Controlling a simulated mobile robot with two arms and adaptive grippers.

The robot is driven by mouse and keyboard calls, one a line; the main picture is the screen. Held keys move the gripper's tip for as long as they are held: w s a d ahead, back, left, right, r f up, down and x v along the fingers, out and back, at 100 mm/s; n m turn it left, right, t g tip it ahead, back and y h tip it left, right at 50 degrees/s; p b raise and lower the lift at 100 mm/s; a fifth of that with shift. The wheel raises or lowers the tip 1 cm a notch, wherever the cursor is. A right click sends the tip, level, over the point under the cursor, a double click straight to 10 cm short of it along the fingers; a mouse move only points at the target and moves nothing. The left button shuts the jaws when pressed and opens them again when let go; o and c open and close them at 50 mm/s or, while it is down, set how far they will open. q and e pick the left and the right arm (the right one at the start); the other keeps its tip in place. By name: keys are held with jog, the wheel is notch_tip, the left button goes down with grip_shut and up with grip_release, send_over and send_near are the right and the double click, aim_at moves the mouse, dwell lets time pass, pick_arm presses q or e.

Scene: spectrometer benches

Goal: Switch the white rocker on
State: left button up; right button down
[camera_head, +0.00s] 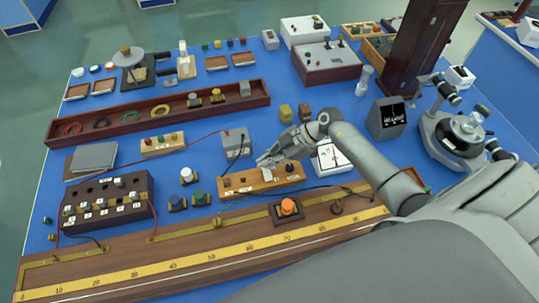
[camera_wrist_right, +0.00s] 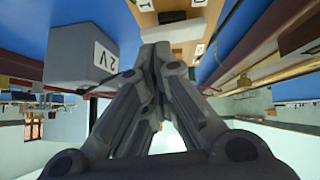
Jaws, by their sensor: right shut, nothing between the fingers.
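My right gripper (camera_head: 266,160) is shut and empty, its fingertips pointing down over the wooden switch box (camera_head: 240,181) in the head view. In the right wrist view the closed fingertips (camera_wrist_right: 158,50) reach to the edge of a pale, whitish piece (camera_wrist_right: 174,33) on the tan box, which looks like the white rocker. The fingertips are at or just short of it; I cannot tell whether they touch. Its tilt cannot be read. A dark piece also shows on the box beyond it. My left gripper is not in view.
A grey block marked 2V (camera_wrist_right: 82,55) stands close beside the fingers; it also shows in the head view (camera_head: 236,143). A long wooden ruler bench (camera_head: 110,272) with an orange knob (camera_head: 289,206) lies in front. A white-faced meter (camera_head: 330,157) stands to the right.

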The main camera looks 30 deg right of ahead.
dwell(0.4)
jog(key=shift+w+f, duration=0.25)
jog(key=shift+w, duration=0.05)
jog(key=shift+f+g, duration=0.15)
jog(key=shift+g, duration=0.15)
jog(key=shift+s, duration=0.1)
jog(key=shift+s+a+r+p, duration=0.25)
jog(key=shift+s+p, duration=0.35)
jog(key=shift+p, duration=0.5)
jog(key=shift+s, duration=0.15)
